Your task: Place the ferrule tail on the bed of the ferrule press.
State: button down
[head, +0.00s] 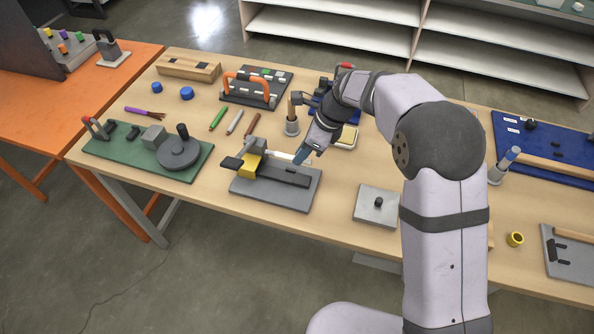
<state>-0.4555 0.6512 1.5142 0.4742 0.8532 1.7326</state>
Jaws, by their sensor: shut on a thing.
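The device that looks like the ferrule press has a grey base plate (265,195), a yellow block (251,165) and a dark lever, near the middle of the table. My gripper (301,157) reaches down from the right to just behind the right half of this press. It is shut on a thin white piece (283,155), which looks like the ferrule tail. The piece points left toward the yellow block, along the back side of the dark bar. At this size I cannot tell whether it touches the bed or hangs just above it. The fingertips partly hide it.
To the left stands a green-based device (110,160) with a round grey wheel. A grey plate with a black knob (378,203) lies to the right.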

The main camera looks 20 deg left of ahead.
jog(key=shift+f+p, duration=0.8)
jog(key=shift+f, duration=3.05)
jog(key=shift+f, duration=0.15)
jog(key=c, duration=1.8)
grip_release()
jog(key=b+v, duration=0.2)
jog(key=v, duration=1)
jog(key=s+d+f+n+h, duration=0.1)
jog(key=s+d+n+h, duration=0.1)
jog(key=s+d+n, duration=0.7)
jog(key=s+d+f+n+h, duration=0.2)
jog(key=s+d+n, duration=0.7)
jog(key=d, duration=0.8)
jog(key=s, duration=0.3)
jog(key=shift+f+h, duration=0.2)
jog(key=shift+h, duration=0.1)
